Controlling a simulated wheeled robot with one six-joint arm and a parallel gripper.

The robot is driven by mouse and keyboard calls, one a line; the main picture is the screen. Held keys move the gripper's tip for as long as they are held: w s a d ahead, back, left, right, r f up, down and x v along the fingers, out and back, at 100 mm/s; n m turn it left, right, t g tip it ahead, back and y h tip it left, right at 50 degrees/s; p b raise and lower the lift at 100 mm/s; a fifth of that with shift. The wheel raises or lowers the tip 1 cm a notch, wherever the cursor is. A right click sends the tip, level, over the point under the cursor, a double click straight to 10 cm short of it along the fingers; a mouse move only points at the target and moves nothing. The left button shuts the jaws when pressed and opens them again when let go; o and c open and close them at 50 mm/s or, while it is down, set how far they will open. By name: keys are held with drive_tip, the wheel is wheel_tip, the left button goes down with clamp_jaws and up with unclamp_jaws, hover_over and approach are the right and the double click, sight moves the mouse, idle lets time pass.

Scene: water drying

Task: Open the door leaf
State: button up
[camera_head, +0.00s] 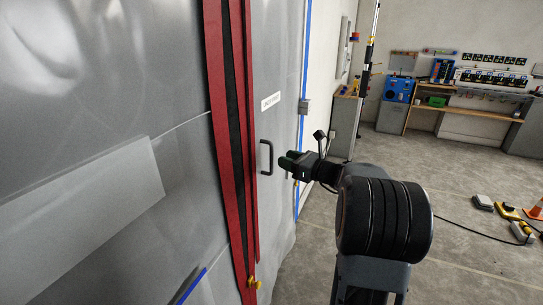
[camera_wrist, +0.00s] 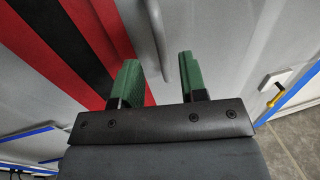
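The door leaf (camera_head: 278,95) is a grey panel right of the red and black strips in the head view. Its dark handle (camera_head: 266,158) is an upright bar with bent ends. My gripper (camera_head: 288,160) is just right of the handle and points at the door. In the wrist view, my gripper (camera_wrist: 158,82) is open, its two green fingers apart. The grey-looking handle (camera_wrist: 158,38) shows between and beyond the fingers. A gap or contact between fingers and handle cannot be told for certain; nothing is clamped.
Red strips (camera_head: 222,130) run down left of the door leaf, with a yellow fitting (camera_head: 254,283) low on them. A grey box (camera_head: 305,106) sits by the blue edge line. Yellow and grey items (camera_head: 507,211) and an orange cone (camera_head: 536,209) stand on the floor at right. Open floor lies between.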

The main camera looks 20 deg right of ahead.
sight(271, 171)
drive_tip(key=x, duration=0.6)
drive_tip(key=shift+w+a, duration=0.15)
drive_tip(key=shift+a, duration=0.05)
drive_tip(key=shift+c, duration=0.4)
clamp_jaws()
